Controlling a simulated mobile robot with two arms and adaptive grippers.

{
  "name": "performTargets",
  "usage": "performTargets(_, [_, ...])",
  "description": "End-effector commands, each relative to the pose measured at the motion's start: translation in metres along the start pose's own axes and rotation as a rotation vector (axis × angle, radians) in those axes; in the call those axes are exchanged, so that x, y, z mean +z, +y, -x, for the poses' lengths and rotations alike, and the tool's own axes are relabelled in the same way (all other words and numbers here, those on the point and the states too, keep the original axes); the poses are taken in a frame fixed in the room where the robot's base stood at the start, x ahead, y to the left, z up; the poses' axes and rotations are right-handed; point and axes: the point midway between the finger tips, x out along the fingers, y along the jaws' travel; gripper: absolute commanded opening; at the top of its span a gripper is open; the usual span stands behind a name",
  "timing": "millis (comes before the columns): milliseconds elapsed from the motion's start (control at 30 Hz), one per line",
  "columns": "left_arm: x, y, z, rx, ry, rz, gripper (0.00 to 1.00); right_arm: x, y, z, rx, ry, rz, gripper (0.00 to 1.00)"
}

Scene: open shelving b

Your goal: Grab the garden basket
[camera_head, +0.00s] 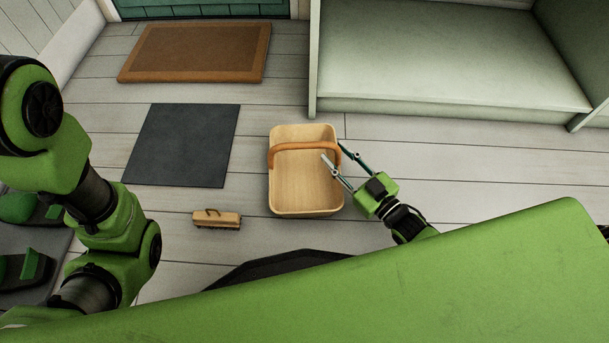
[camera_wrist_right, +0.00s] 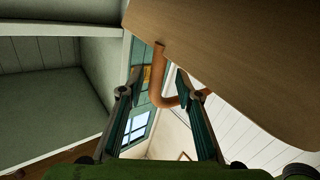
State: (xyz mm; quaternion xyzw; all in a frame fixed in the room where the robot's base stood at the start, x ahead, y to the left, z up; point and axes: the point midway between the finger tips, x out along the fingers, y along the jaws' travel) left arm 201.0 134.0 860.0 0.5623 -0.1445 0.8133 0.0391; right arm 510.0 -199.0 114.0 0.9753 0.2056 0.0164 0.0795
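The garden basket (camera_head: 298,192) is a light wooden, empty-looking box with rounded corners, standing on the floor in the middle of the head view. Its orange-brown handle (camera_head: 300,147) spans it from side to side. My right gripper (camera_head: 333,152) is open at the handle's right end, one finger over the basket and the other outside its right wall. In the right wrist view, the handle (camera_wrist_right: 158,75) shows between the open fingers (camera_wrist_right: 158,82), and the basket's wooden wall (camera_wrist_right: 240,65) fills the upper right. Contact cannot be told. My left gripper is out of view; only its arm shows.
A dark mat (camera_head: 185,145) and a brown doormat (camera_head: 197,52) lie farther back. A pale green bench or shelf (camera_head: 450,60) stands at the back right. Green shoes (camera_head: 18,207) are at the left edge.

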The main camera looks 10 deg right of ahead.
Motion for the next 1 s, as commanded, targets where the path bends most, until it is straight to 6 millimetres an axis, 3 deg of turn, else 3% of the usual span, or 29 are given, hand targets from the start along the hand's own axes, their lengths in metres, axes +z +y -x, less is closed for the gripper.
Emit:
performTargets(100, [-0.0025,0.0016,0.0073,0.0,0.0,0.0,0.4,0.0011,0.0,-0.0095,0.0,0.001,0.0,0.32])
performTargets(367, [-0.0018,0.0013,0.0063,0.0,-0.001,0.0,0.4,-0.0012,0.0004,-0.0112,0.0,0.0,0.001,0.32])
performTargets(500, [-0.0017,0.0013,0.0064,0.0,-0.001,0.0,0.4,-0.001,0.0005,-0.011,0.0,0.0,0.001,0.0])
performTargets(1000, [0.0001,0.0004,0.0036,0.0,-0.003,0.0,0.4,-0.0061,0.0017,-0.012,0.001,0.005,0.0,0.0])
